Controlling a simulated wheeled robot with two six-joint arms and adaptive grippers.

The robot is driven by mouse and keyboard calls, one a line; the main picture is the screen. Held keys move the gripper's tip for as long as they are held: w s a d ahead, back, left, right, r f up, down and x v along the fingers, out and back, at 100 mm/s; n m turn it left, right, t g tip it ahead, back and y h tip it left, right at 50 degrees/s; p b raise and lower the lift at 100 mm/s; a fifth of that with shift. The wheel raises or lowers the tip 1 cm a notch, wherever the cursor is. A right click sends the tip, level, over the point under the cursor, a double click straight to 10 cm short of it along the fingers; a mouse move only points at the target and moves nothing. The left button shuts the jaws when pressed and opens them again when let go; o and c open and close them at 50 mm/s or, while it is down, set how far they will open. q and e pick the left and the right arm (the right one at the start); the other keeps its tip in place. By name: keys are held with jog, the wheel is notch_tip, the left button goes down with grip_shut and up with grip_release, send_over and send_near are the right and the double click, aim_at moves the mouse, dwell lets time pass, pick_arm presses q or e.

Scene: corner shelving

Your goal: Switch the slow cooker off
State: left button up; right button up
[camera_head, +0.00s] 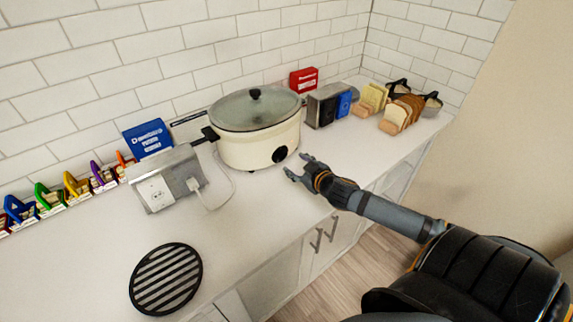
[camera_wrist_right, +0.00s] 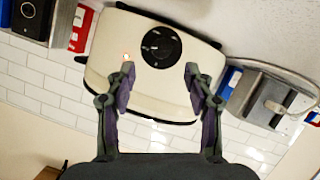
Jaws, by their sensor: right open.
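The cream slow cooker (camera_head: 245,150) stands on the white counter with its glass lid on. Its round black knob (camera_head: 280,155) is low on the front. The right wrist view shows the cooker (camera_wrist_right: 110,40) upside down, with the knob (camera_wrist_right: 161,47) and a small lit orange light (camera_wrist_right: 127,57) beside it. My right gripper (camera_head: 297,166) is open and empty, just in front of the knob. In the right wrist view its two fingers (camera_wrist_right: 158,74) are spread, with the knob lying between and beyond their tips. I see no contact. My left gripper is not in view.
A grey outlet box (camera_head: 155,180) with a plugged-in white cord stands left of the cooker. A black round grate (camera_head: 166,279) lies on the front left counter. The counter's middle is clear.

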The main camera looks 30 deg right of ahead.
aim_at(284, 158)
jog(key=x, duration=0.3)
jog(key=b+x, duration=0.1)
jog(key=x, duration=0.2)
jog(key=shift+a, duration=0.15)
jog(key=shift+w+f, duration=0.1)
jog(key=shift+w, duration=0.2)
jog(key=shift+w+f, duration=0.15)
jog(key=shift+w, duration=0.15)
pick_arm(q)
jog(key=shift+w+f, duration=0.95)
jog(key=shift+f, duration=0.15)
pick_arm(e)
grip_shut()
